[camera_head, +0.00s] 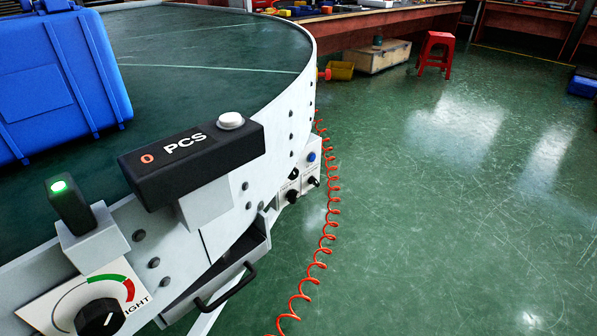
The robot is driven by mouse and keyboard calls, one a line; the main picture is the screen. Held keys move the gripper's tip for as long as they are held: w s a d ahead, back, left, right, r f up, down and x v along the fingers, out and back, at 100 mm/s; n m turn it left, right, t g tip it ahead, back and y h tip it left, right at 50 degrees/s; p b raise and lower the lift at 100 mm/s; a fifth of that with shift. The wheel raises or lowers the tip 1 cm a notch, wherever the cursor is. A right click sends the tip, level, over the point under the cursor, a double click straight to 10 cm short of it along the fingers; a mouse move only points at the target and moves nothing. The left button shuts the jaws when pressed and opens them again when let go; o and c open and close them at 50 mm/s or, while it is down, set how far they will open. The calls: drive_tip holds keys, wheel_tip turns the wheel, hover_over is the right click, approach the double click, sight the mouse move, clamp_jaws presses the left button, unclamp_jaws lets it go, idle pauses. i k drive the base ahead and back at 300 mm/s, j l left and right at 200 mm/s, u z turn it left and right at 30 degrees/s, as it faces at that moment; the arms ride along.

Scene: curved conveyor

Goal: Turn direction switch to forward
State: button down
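A small grey control box (300,180) is fixed to the outer side of the curved conveyor (300,95). It carries a blue button (311,156) and several small black knobs, one of them a lower knob (292,196). Their labels are too small to read, so I cannot tell which one is the direction switch or how it is set. A larger black dial (100,318) with a green and red arc sits at the bottom left; its label is partly cut and ends in "IGHT". My gripper is not in view.
A black "PCS" counter (190,160) with a white button and a green-lit sensor (68,205) stick up from the conveyor rim. A blue case (60,85) stands on the belt. An orange coiled cable (328,225) hangs beside the box. Open green floor (450,220) lies right; a red stool (437,50) stands far back.

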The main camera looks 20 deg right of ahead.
sight(292, 195)
drive_tip(key=i+l, duration=0.25)
drive_tip(key=i, duration=0.2)
drive_tip(key=i+l+z, duration=0.1)
drive_tip(key=i+l, duration=0.45)
drive_tip(key=i, duration=0.3)
